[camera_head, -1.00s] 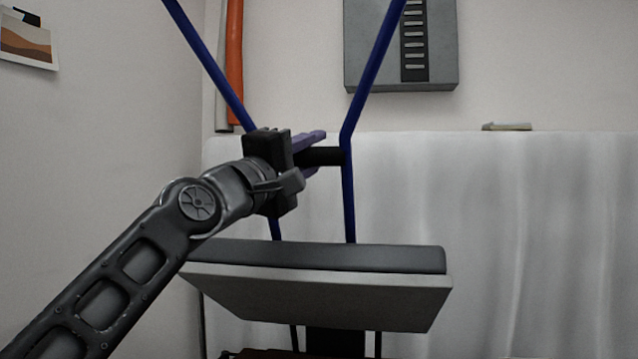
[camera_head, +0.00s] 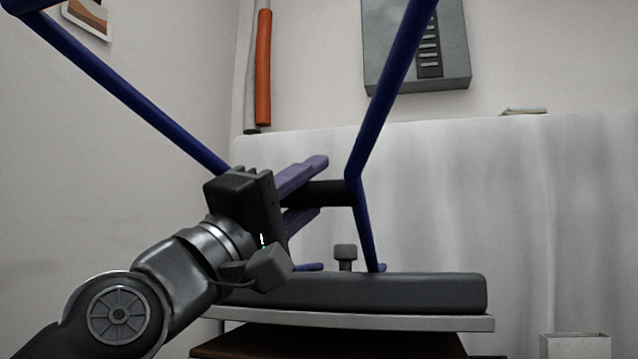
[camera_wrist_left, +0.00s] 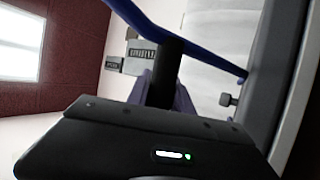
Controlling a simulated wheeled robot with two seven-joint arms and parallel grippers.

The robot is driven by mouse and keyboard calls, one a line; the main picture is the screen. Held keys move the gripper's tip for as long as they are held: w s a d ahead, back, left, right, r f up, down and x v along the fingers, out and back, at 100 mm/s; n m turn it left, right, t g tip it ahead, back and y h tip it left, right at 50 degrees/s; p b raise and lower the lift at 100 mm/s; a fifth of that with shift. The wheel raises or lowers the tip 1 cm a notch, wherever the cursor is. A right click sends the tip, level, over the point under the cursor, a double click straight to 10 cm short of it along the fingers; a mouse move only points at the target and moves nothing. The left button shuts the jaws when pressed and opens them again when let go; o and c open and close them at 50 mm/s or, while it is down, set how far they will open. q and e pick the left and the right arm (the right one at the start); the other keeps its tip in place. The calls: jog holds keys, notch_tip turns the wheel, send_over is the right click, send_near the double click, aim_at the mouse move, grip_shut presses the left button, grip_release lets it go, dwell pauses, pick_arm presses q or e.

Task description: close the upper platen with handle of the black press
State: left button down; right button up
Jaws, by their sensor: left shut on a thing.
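The press's upper platen (camera_head: 400,292) is a dark grey slab with a pale lower plate, low in the middle of the head view. It looks nearly level, just above a brown surface (camera_head: 330,345); I cannot tell whether they touch. Blue bars (camera_head: 378,120) rise from it, joined by a black handle grip (camera_head: 333,193). My left gripper (camera_head: 315,189) is shut on this grip, one purple finger above and one below. The left wrist view shows the grip (camera_wrist_left: 165,72) between the fingers and the platen (camera_wrist_left: 292,85) at the right edge. My right gripper is in neither view.
A grey wall box (camera_head: 418,50) and an orange tube (camera_head: 264,65) are on the back wall. A pale sheet (camera_head: 460,190) hangs behind the press. A small pale box (camera_head: 575,346) stands at the lower right. The space right of the bars looks clear.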

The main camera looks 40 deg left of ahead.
pick_arm(q)
jog(key=shift+s+d+f+b, duration=0.15)
jog(key=shift+s+f+b, duration=0.1)
jog(key=shift+f, duration=0.3)
jog(key=shift+s+d+f+b, duration=0.1)
jog(key=shift+s+f+b, duration=0.2)
jog(key=shift+f, duration=0.3)
jog(key=shift+s+d+f+b, duration=0.15)
jog(key=shift+s+f+b, duration=0.1)
jog(key=shift+f, duration=0.3)
jog(key=c, duration=1.4)
grip_release()
jog(key=shift+s+d+r, duration=0.1)
jog(key=shift+s, duration=0.05)
jog(key=shift+o, duration=1.4)
jog(key=v, duration=0.7)
jog(key=shift+s+f+p, duration=0.25)
jog(key=shift+f+p, duration=0.1)
